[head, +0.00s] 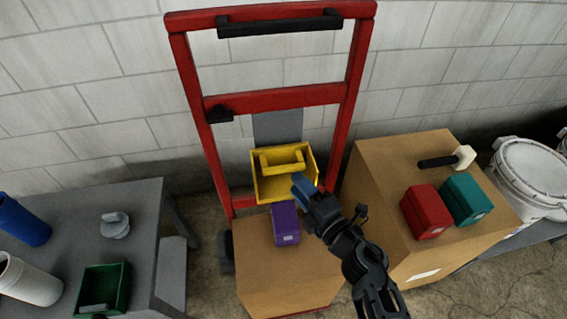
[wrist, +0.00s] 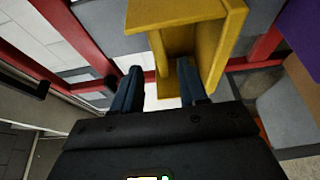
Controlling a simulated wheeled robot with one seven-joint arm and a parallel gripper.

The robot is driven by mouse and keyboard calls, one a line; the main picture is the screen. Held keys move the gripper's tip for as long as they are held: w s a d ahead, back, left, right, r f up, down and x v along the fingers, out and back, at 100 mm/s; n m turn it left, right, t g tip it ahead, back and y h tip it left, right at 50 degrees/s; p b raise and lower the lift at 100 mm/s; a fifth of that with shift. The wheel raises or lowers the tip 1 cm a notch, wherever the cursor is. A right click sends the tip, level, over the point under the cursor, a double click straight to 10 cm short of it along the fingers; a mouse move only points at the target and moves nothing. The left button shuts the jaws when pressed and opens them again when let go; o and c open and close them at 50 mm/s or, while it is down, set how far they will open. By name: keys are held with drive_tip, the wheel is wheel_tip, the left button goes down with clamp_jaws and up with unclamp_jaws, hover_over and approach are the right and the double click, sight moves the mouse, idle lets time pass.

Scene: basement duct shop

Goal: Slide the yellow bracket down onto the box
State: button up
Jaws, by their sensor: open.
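The yellow bracket (head: 268,187) is an open, tray-like piece with a raised yellow bar, on the red hand truck at the back of the brown box (head: 285,268). Whether it touches the box is hard to tell. My gripper (head: 301,184) is at the bracket's front right. In the wrist view my gripper (wrist: 158,85) is open with two dark blue fingers. The bracket (wrist: 178,14) fills the top middle there; its left edge lies between the fingers, and the right finger overlaps its hollow. Contact cannot be told.
A purple block (head: 285,224) stands on the box, close to my gripper's left. The red hand truck frame (head: 190,95) rises behind, with a grey plate (head: 277,127). Right, another carton (head: 385,165) bears a red block (head: 426,211), a teal block (head: 466,198) and a mallet (head: 448,160). A grey table (head: 145,215) stands left.

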sight(286, 171)
drive_tip(key=b+x, duration=0.1)
drive_tip(key=x, duration=0.6)
drive_tip(key=shift+b, duration=0.3)
clamp_jaws()
